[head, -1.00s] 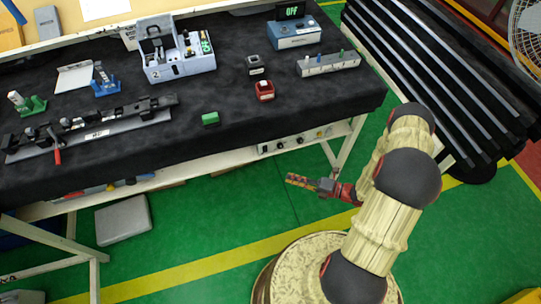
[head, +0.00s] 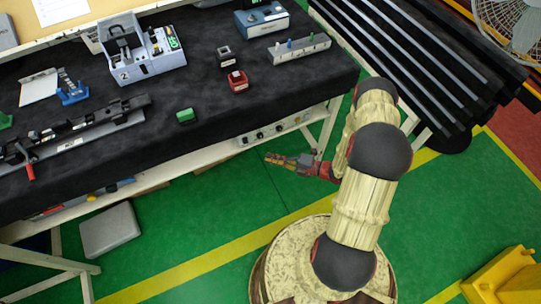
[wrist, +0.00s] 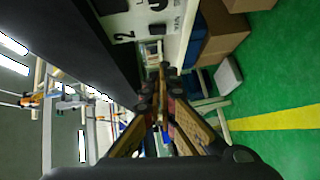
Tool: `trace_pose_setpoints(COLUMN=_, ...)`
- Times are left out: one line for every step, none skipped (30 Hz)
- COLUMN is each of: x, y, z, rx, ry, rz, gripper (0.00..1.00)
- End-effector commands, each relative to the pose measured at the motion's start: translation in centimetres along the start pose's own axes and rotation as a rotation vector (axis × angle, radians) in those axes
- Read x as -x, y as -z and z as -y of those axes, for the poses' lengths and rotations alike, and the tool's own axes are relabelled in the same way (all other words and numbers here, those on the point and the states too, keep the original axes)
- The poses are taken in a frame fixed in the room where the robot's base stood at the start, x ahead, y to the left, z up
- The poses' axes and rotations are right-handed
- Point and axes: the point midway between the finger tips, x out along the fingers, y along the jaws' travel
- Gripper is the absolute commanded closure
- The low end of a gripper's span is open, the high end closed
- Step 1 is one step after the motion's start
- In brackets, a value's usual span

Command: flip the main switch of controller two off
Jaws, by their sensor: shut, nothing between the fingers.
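My gripper (head: 272,158) is shut and empty, held in front of the bench's front edge, apart from it; its fingers also show in the wrist view (wrist: 163,72). A pale strip panel (head: 270,132) with several dark knobs or switches is on the bench front below the cloth, just beyond my gripper. In the wrist view, a white panel (wrist: 175,42) carries a "2" and dark fittings; its small lettering is unclear. A grey box (head: 158,66) marked "2", with an open lid and a green display, stands on the bench. Switch positions cannot be read.
The black cloth (head: 90,150) bears a green block (head: 186,116), a red block (head: 238,81), a blue-grey box (head: 262,20) and a rail (head: 70,133). Dark bars (head: 400,60) stand at the right. A bench leg (head: 328,128) is near my gripper. Green floor (head: 200,215) is open in front.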

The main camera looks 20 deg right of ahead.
Motion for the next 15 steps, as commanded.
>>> trace_pose_setpoints(x=-1.0, y=0.1, z=0.2, rx=0.001, ry=0.001, rz=-0.006, gripper=1.0)
trace_pose_setpoints(x=-1.5, y=0.1, z=0.2, rx=0.001, ry=0.001, rz=-0.005, gripper=1.0)
trace_pose_setpoints(x=-2.2, y=0.1, z=0.2, rx=0.001, ry=0.001, rz=-0.006, gripper=1.0)
trace_pose_setpoints(x=-2.8, y=0.1, z=0.2, rx=0.001, ry=0.001, rz=-0.005, gripper=1.0)
trace_pose_setpoints(x=-3.3, y=0.1, z=0.2, rx=0.001, ry=0.001, rz=-0.006, gripper=1.0)
trace_pose_setpoints(x=-4.0, y=0.1, z=0.2, rx=0.001, ry=0.001, rz=-0.005, gripper=1.0)
trace_pose_setpoints(x=-4.5, y=0.1, z=0.2, rx=0.001, ry=0.001, rz=-0.005, gripper=1.0)
trace_pose_setpoints(x=-5.0, y=0.1, z=0.2, rx=0.001, ry=0.0, rz=-0.005, gripper=1.0)
trace_pose_setpoints(x=-5.7, y=0.1, z=0.2, rx=0.001, ry=0.0, rz=-0.005, gripper=1.0)
trace_pose_setpoints(x=-6.3, y=0.1, z=0.2, rx=0.002, ry=0.0, rz=-0.005, gripper=1.0)
trace_pose_setpoints(x=-6.8, y=0.1, z=0.2, rx=0.002, ry=0.0, rz=-0.005, gripper=1.0)
trace_pose_setpoints(x=-7.4, y=0.1, z=0.2, rx=0.002, ry=0.0, rz=-0.005, gripper=1.0)
trace_pose_setpoints(x=-7.9, y=0.1, z=0.2, rx=0.002, ry=0.0, rz=-0.005, gripper=1.0)
trace_pose_setpoints(x=-8.2, y=-0.4, z=0.2, rx=0.004, ry=-0.001, rz=-0.003, gripper=1.0)
trace_pose_setpoints(x=-8.6, y=-0.9, z=0.2, rx=0.004, ry=-0.001, rz=-0.002, gripper=1.0)
